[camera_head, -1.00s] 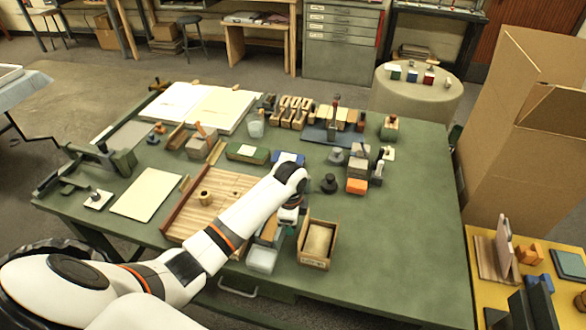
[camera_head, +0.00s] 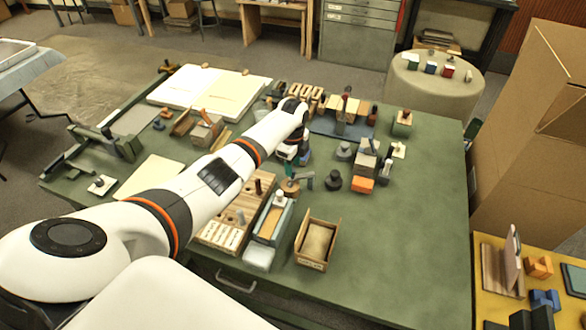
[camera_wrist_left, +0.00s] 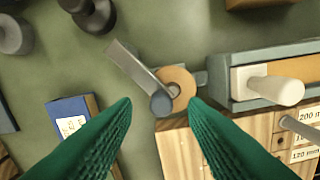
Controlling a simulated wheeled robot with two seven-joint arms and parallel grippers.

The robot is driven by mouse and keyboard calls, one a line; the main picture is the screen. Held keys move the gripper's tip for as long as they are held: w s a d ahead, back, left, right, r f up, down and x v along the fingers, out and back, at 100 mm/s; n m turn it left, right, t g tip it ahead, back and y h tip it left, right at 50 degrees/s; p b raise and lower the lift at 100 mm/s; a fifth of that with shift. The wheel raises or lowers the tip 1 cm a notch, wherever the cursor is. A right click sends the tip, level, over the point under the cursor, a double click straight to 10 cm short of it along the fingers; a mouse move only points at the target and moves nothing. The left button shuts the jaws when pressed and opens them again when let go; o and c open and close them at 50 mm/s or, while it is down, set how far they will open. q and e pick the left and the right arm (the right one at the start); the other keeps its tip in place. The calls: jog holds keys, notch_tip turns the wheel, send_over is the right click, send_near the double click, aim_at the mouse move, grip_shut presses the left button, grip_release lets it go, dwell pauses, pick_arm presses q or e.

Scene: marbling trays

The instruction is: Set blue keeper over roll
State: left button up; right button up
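My left gripper (camera_wrist_left: 160,104) is open in the left wrist view, its two green fingers apart. Between and just beyond the fingertips is a blue-grey round knob (camera_wrist_left: 162,103) on a flat grey bar (camera_wrist_left: 132,65), which looks like the keeper. A tan disc, likely the roll (camera_wrist_left: 180,80), lies beside the knob, partly covered by it. I see no finger clearly touching either one. In the head view the left gripper (camera_head: 292,158) hangs above the bench by the tan roll (camera_head: 289,187) and the grey bar (camera_head: 306,180). My right gripper is not in view.
A wooden rack with labels (camera_head: 222,234), a blue-grey tray (camera_head: 268,228) and an open wooden box (camera_head: 316,240) stand near the roll. A blue box (camera_wrist_left: 70,112) lies left of the fingers. Dark weights (camera_head: 333,180) stand to the right. The bench's right side is clear.

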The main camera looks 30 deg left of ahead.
aim_at(293, 170)
pick_arm(q)
notch_tip(293, 170, down, 2)
jog(key=shift+f, duration=0.55)
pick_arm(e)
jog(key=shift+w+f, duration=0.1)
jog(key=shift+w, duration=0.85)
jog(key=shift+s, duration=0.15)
pick_arm(q)
grip_shut()
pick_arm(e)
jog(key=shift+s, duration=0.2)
